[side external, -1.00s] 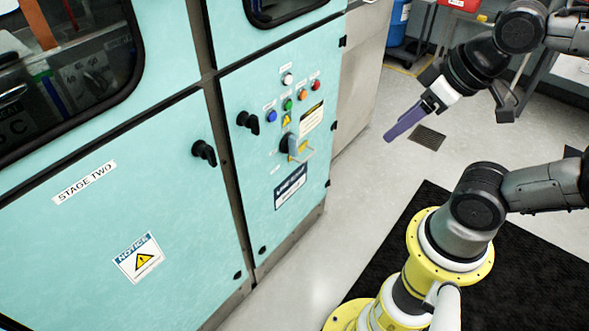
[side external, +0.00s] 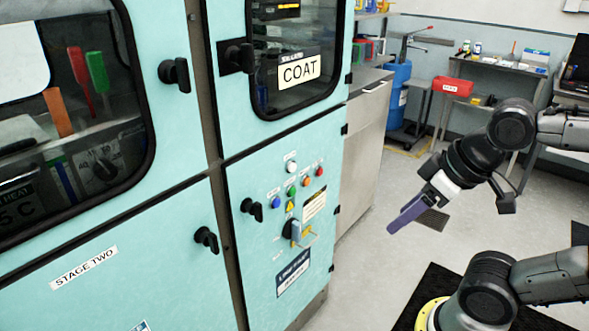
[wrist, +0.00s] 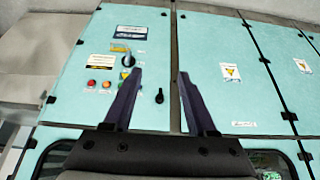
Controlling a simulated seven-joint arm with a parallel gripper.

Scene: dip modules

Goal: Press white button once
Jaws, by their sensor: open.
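The white button (side external: 291,167) is a small round button at the top of the button group on the teal cabinet door, in the side external view. Green, blue, orange and red buttons sit just below and beside it. My gripper (side external: 392,228) has long purple fingers and hangs to the right of the panel, clearly apart from it. In the wrist view my gripper (wrist: 160,71) is open and empty, its fingers spread before the cabinet. The panel looks upside down there. I cannot make out the white button in that view; the left finger covers part of the panel.
A black rotary knob (side external: 252,209) and a grey switch handle (side external: 299,233) stick out of the door near the buttons. Door latches protrude to the left. A blue drum (side external: 398,85) and a shelf with a red bin (side external: 452,87) stand behind. Open floor lies between arm and cabinet.

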